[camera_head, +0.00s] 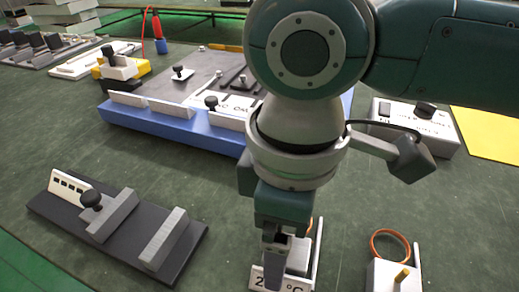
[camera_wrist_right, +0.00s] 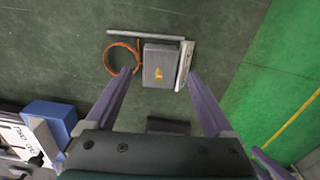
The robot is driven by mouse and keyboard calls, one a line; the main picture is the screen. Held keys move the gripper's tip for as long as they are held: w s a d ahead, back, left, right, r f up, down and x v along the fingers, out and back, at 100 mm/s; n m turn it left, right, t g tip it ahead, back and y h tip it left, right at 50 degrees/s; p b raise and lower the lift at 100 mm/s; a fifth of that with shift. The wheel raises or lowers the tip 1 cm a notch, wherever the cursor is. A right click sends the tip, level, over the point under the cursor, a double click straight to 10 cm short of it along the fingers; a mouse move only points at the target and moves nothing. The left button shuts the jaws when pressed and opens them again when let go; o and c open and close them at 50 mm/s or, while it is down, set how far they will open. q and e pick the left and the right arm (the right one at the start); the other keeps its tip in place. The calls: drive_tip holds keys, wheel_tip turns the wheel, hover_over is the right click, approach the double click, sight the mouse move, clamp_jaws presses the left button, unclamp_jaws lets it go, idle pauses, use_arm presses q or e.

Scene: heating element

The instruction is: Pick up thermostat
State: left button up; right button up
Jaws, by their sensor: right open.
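A thermostat is below my right gripper (camera_head: 275,250) in the head view: a grey block (camera_head: 299,256) with a white "°C" label plate (camera_head: 296,281) and a thin rod on its right. The gripper hides part of it. In the right wrist view the thermostat (camera_wrist_right: 158,58) has a yellow knob on top, an orange ring on its left and the white plate on its right. The right gripper (camera_wrist_right: 160,73) is open, its fingertips on either side of the block, with no visible grip. A similar unit (camera_head: 386,277) with an orange ring stands to the right. My left gripper is not in view.
A dark fixture (camera_head: 150,235) with grey blocks lies at the left front. A blue-edged board (camera_head: 175,125) lies behind. A white box (camera_head: 430,128) with a black knob and a yellow sheet (camera_head: 492,135) are at the right. The green table between is clear.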

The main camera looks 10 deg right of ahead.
drive_tip(key=shift+f, duration=0.45)
drive_tip(key=shift+c, duration=0.2)
clamp_jaws()
